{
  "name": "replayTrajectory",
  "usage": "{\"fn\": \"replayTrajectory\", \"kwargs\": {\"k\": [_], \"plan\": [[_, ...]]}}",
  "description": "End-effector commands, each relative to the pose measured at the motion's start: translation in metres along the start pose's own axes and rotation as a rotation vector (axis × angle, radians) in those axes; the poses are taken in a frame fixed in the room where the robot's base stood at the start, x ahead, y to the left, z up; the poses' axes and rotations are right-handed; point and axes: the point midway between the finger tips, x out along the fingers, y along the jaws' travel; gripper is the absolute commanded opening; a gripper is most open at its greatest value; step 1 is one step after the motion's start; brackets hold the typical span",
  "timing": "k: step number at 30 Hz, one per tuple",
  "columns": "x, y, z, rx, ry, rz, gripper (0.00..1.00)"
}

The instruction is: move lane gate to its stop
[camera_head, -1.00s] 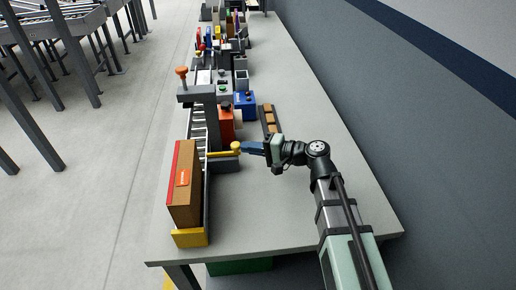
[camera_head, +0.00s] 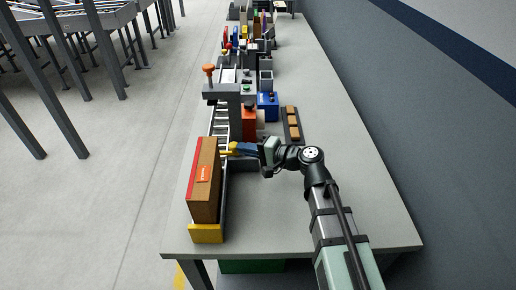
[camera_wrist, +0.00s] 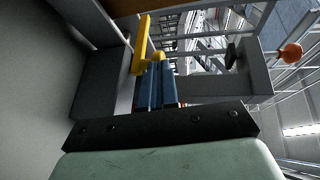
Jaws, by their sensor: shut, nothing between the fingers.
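The lane gate is a yellow bar (camera_head: 227,151) by the roller lane, just behind the brown box. In the wrist view the yellow bar (camera_wrist: 142,42) runs up from a rounded yellow knob (camera_wrist: 158,56). My gripper (camera_head: 238,148) has its blue fingers closed together, with nothing between them. In the wrist view the fingertips (camera_wrist: 154,66) are right at the knob; whether they touch it I cannot tell. The brown box (camera_head: 204,182) with a red strip stands upright in the lane. The gate's stop is not clearly identifiable.
A yellow end piece (camera_head: 206,233) closes the near end of the lane. A grey post with an orange knob (camera_head: 209,69) stands behind the gate. A red-orange block (camera_head: 249,121), a blue box (camera_head: 268,105) and a brown-slotted tray (camera_head: 291,124) lie beyond. The right tabletop is clear.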

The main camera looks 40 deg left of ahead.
Motion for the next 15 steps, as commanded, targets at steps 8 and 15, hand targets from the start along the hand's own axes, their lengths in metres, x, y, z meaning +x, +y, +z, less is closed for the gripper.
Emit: {"fn": "replayTrajectory", "kwargs": {"k": [8, 15], "plan": [[0.0073, -0.0016, 0.0039, 0.000, -0.007, -0.001, 0.00], [0.0076, -0.0023, 0.0051, 0.000, -0.012, -0.003, 0.00]]}}
